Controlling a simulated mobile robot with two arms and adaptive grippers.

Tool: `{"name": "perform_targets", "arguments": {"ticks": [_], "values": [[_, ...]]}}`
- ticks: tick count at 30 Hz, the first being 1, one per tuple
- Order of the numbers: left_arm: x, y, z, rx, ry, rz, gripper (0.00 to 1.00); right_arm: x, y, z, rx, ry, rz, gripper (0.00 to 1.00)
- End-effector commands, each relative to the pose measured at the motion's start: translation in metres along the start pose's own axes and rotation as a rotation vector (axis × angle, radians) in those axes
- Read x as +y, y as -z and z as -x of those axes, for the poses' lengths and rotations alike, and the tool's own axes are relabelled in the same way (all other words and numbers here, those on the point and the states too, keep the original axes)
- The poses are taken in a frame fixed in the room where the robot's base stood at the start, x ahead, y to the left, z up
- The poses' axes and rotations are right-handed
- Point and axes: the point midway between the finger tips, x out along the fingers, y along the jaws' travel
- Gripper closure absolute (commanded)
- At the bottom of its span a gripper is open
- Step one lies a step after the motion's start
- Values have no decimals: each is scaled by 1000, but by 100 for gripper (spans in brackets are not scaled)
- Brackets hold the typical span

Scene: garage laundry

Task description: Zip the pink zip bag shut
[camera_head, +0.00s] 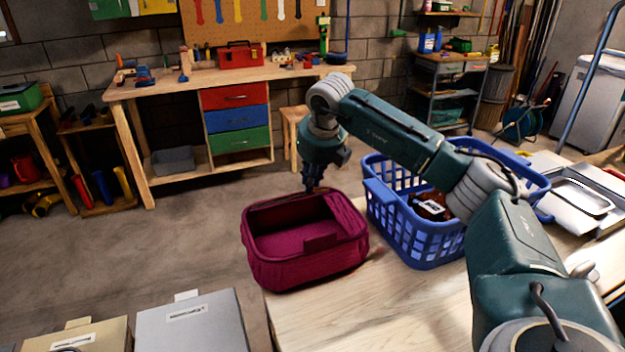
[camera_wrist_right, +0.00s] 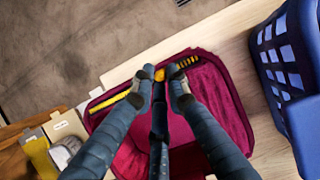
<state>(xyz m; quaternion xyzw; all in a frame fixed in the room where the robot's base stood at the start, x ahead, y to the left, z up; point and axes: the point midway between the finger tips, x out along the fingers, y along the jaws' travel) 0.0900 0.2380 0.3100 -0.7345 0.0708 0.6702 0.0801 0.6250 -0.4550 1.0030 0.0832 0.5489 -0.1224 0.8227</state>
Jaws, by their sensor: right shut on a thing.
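The pink zip bag (camera_head: 305,268), a deep magenta box-shaped bag, stands on the near left end of the wooden table. Its top is open and I see into its inside. In the right wrist view the bag (camera_wrist_right: 228,100) shows yellow zip teeth (camera_wrist_right: 108,101) along its rim. My right gripper (camera_head: 312,187) reaches down to the bag's far rim. In the wrist view its fingertips (camera_wrist_right: 161,84) close around a small orange zip pull (camera_wrist_right: 159,74) at that rim. The fingers hide part of the zip and bag. My left gripper is not in view.
A blue laundry basket (camera_head: 414,240) with items in it stands close to the right of the bag. The wooden table (camera_head: 390,305) is bare in front. Grey (camera_head: 190,325) and beige boxes are at the lower left. A workbench (camera_head: 165,87) stands farther back.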

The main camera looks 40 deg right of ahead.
Motion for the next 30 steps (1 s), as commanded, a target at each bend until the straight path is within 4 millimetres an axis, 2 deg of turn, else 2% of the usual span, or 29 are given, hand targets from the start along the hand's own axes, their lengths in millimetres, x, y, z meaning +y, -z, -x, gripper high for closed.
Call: {"name": "perform_targets", "arguments": {"ticks": [5, 25, 26, 27, 28, 30], "values": [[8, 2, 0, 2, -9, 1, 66, 1, 0, 0, 1, -1, 0, 100], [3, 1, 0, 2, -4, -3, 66, 0, 0, 0, 1, -1, 0, 100], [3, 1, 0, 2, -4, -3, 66, 0, 0, 0, 1, -1, 0, 82], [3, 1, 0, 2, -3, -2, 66, 0, 0, 0, 1, -1, 0, 74], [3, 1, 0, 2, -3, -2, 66, 0, 0, 0, 0, -1, 0, 69], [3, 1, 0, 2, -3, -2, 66, 0, 0, 0, 0, -1, 0, 69]]}}
